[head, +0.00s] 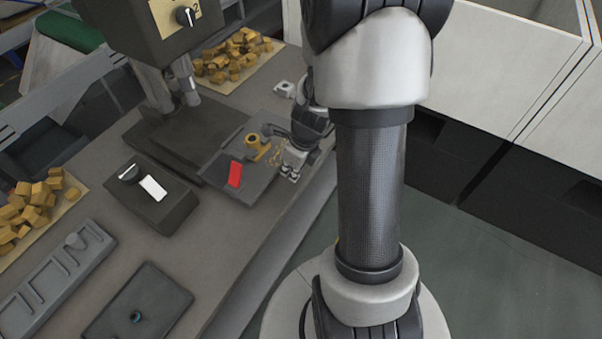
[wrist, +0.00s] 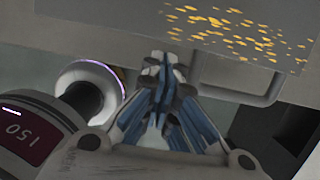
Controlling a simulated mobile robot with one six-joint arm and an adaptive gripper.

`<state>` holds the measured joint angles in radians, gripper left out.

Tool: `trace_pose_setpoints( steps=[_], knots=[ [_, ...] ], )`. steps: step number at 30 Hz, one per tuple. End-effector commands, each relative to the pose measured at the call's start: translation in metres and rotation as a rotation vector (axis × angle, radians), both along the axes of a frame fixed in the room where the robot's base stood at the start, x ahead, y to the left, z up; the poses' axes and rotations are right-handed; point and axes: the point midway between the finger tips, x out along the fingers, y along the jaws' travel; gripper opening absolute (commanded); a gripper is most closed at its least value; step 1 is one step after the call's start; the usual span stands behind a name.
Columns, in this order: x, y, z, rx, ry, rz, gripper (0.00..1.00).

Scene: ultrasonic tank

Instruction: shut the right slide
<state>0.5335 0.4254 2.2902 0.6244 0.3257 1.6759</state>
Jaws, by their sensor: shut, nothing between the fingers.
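A flat grey tray-like part (head: 228,190) sits at the foot of a dark machine on the bench, with a red block (head: 235,175) and a yellow ring-shaped piece (head: 254,141) on it. I cannot tell for sure which part is the right slide. In the wrist view a grey plate (wrist: 110,25) with yellow flecks has a handle-like bar (wrist: 240,90) along its edge. My gripper (head: 290,172) is at the right edge of the tray. In the wrist view its fingers (wrist: 163,62) are shut and empty, close to the plate's edge beside the bar; contact is unclear.
Piles of yellow blocks (head: 236,52) lie behind and at left (head: 28,208). A dark box with a knob (head: 150,195), a grey rack (head: 55,275) and a dark tray (head: 150,310) stand on the bench. Floor is open at right, before white cabinets (head: 510,60).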

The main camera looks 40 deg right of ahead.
Motion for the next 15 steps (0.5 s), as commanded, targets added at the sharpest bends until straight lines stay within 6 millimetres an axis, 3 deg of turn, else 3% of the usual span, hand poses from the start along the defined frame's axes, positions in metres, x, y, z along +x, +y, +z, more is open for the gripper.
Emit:
trace_pose_setpoints(
  steps=[15],
  knots=[
    [0.0062,0.0029,0.0002,0.001,0.001,0.0,0.0]
  ],
)
